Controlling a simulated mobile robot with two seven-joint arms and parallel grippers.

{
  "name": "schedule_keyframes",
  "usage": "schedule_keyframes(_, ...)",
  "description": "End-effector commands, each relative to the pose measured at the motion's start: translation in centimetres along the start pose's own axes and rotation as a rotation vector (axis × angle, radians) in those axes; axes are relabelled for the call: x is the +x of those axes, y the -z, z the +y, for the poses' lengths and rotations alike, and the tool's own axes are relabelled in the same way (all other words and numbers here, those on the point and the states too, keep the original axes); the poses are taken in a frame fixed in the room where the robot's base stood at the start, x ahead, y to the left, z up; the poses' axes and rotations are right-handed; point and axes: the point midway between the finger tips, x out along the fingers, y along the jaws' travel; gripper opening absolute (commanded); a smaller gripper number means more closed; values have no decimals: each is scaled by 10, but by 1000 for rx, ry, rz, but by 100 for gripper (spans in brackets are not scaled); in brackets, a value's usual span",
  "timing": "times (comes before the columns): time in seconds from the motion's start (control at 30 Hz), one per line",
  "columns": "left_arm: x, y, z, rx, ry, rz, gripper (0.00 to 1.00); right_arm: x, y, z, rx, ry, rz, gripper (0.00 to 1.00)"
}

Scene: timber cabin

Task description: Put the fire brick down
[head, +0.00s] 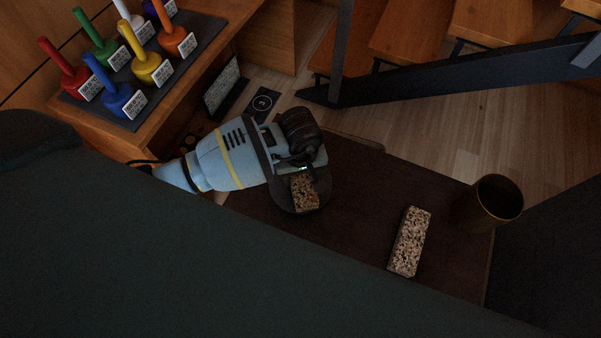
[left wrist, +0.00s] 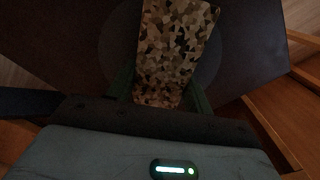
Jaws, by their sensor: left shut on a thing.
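The fire brick (head: 305,194), a block speckled tan, brown and black, is between the fingers of my left gripper (head: 299,177). In the left wrist view the brick (left wrist: 172,55) sticks out from between the two dark fingers (left wrist: 160,92), which are shut on it. A dark round disc (head: 290,205) lies beneath the brick on the dark brown table top (head: 350,220). I cannot tell whether the brick touches the disc. The brick's gripped end is partly hidden by the gripper. My right gripper is not in view.
A second speckled block (head: 410,241) lies on the table to the right, near a dark cup (head: 488,203). Colored handled pieces stand on a dark board (head: 128,118) at upper left. A dark stair rail (head: 450,78) crosses behind. Bare table lies between disc and second block.

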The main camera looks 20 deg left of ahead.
Motion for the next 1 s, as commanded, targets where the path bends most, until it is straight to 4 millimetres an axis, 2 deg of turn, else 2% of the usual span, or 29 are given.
schedule_keyframes(0.1, 2, 0, 1, 0, -2, 2, 10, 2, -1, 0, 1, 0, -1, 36)
schedule_keyframes(0.13, 4, 0, 0, 0, 0, 1, 52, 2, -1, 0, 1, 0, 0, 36)
schedule_keyframes(0.3, 3, 0, 0, 0, 0, 0, 73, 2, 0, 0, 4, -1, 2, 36)
schedule_keyframes(0.67, -2, 0, 0, 0, -1, 0, 73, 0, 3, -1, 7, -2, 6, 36)
schedule_keyframes(0.77, -14, 1, 0, 1, -2, 4, 73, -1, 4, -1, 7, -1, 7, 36)
schedule_keyframes(1.0, -61, 2, 0, 1, -3, 5, 73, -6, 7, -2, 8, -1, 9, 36)
